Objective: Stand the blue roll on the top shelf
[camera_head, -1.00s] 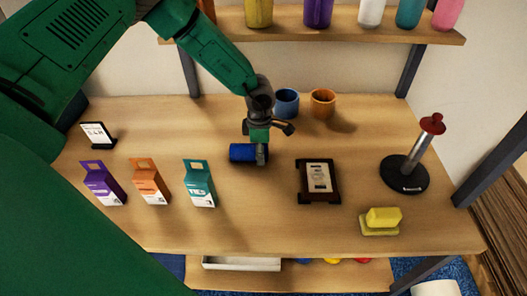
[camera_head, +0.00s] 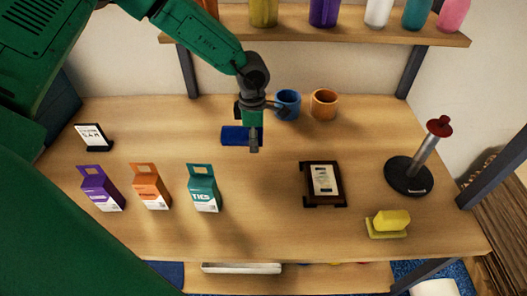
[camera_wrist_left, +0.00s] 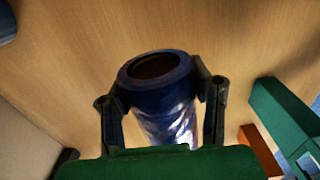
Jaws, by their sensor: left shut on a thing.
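The blue roll (camera_head: 234,135) lies sideways in my left gripper (camera_head: 253,146) in the head view, over the middle of the wooden table. In the left wrist view the blue roll (camera_wrist_left: 165,115) is between the two fingers of the left gripper (camera_wrist_left: 162,95), with its hollow dark end showing. The left gripper is shut on it. The finger hides part of the roll in the head view. The top shelf (camera_head: 350,37) runs along the back, above the table. My right gripper is not in view.
Several coloured bottles, one pink (camera_head: 453,15), stand on the top shelf. A blue mug (camera_head: 288,104) and an orange mug (camera_head: 324,104) stand behind the gripper. Small cartons, one teal (camera_head: 203,188), a framed card (camera_head: 323,181) and a roll stand (camera_head: 409,175) are on the table.

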